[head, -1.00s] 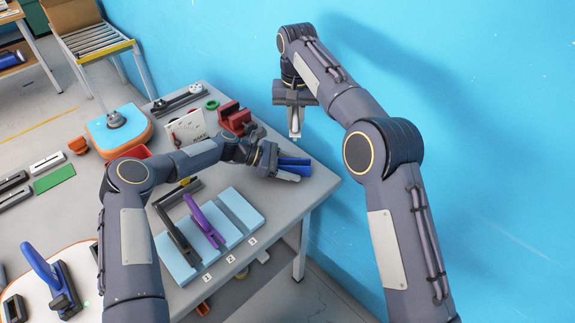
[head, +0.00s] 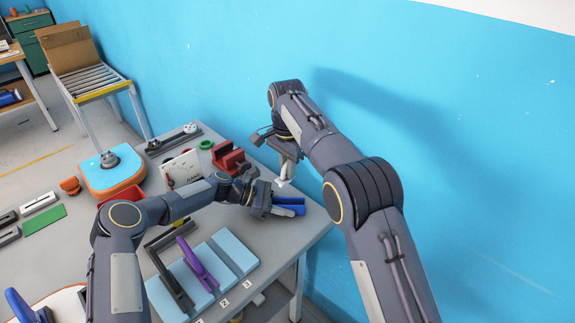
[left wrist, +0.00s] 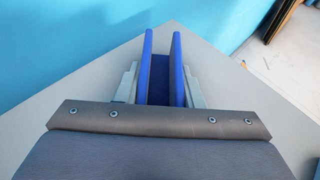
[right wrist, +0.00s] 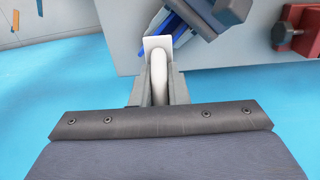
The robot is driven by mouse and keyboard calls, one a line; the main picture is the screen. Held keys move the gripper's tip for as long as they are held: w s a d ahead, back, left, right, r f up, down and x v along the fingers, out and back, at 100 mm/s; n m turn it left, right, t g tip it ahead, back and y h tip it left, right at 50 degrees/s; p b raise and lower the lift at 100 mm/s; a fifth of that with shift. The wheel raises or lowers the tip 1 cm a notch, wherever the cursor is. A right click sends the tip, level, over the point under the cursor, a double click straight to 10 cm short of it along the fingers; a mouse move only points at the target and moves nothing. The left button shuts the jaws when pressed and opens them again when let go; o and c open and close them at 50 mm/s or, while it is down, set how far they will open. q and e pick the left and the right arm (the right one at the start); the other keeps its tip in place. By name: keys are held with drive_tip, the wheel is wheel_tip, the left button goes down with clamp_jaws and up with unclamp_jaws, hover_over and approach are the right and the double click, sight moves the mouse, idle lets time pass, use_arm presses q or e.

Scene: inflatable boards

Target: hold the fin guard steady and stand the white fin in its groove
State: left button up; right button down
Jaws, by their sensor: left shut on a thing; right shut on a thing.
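The blue fin guard (head: 292,208) lies near the far right corner of the grey table, its two upright blue walls with a groove between them showing in the left wrist view (left wrist: 160,75). My left gripper (head: 268,203) is shut on the guard, one finger on each outer side. The white fin (head: 285,182) hangs from my right gripper (head: 287,160), which is shut on it. In the right wrist view the fin (right wrist: 158,70) shows a flat white plate at its far end. The fin looks above and behind the guard; the gap cannot be judged exactly.
A red clamp (head: 230,162) and a green ring (head: 206,144) stand behind my left arm. A white card (head: 183,168) and a red tray (head: 120,198) are left of them. A light-blue numbered rack (head: 235,250) with a purple fin (head: 197,263) lies in front. The blue wall is close behind.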

drive_tip(key=m, duration=0.4)
drive_tip(key=shift+d+f+m, duration=0.3)
drive_tip(key=shift+f+m, duration=0.05)
drive_tip(key=shift+m, duration=0.05)
drive_tip(key=m, duration=0.4)
drive_tip(key=shift+w+d+f, duration=0.1)
drive_tip(key=shift+d+f, duration=0.05)
drive_tip(key=shift+d, duration=0.15)
drive_tip(key=shift+f, duration=0.1)
drive_tip(key=shift+f, duration=2.8)
drive_tip(key=shift+f, duration=1.55)
drive_tip(key=c, duration=1.3)
unclamp_jaws()
drive_tip(key=shift+r, duration=0.1)
